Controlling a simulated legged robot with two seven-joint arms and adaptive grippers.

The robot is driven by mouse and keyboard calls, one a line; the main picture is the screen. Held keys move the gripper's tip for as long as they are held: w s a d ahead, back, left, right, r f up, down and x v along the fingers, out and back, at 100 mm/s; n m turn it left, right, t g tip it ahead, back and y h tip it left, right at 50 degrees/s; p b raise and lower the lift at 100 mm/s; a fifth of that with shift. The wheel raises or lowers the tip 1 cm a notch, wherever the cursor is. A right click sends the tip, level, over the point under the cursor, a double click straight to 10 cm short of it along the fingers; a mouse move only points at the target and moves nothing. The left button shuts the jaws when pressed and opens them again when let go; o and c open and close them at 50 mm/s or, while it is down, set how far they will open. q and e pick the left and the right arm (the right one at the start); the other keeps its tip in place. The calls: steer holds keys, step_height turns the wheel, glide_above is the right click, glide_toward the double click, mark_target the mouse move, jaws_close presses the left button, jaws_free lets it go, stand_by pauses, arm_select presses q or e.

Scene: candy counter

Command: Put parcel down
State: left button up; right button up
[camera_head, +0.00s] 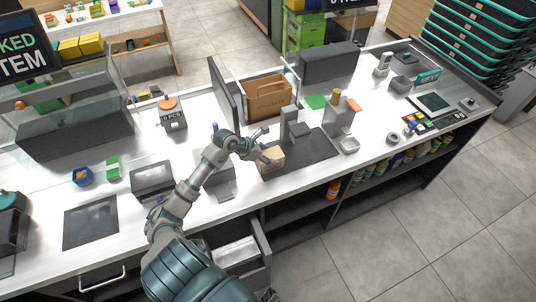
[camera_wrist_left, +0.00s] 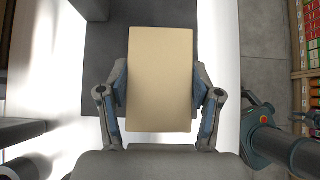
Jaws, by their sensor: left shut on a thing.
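The parcel (camera_head: 271,159) is a small tan box. My left gripper (camera_head: 262,152) is shut on it, over the left part of a dark grey mat (camera_head: 312,150) on the white counter. In the left wrist view the parcel (camera_wrist_left: 160,80) fills the space between the two fingers of the gripper (camera_wrist_left: 161,92), which press on its sides. The dark mat (camera_wrist_left: 106,60) lies beneath it there. I cannot tell whether the parcel's underside touches the mat. My right gripper is not in view.
A grey stand (camera_head: 290,128) and a dispenser-like device (camera_head: 339,117) stand at the mat's back and right. An open drawer (camera_head: 240,250) juts from the counter front. The mat's front middle is clear.

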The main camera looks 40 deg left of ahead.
arm_select(q)
steer(key=shift+d+r, duration=0.1)
steer(key=shift+d, duration=0.4)
steer(key=o, duration=1.4)
steer(key=shift+a, duration=0.1)
steer(key=shift+a+f, duration=0.3)
steer(key=shift+a, duration=0.1)
steer(key=shift+r, duration=0.2)
steer(key=b+v, duration=0.1)
steer(key=v, duration=1.1)
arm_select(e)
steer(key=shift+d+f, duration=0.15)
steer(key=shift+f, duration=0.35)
arm_select(q)
steer(key=shift+d, duration=0.3)
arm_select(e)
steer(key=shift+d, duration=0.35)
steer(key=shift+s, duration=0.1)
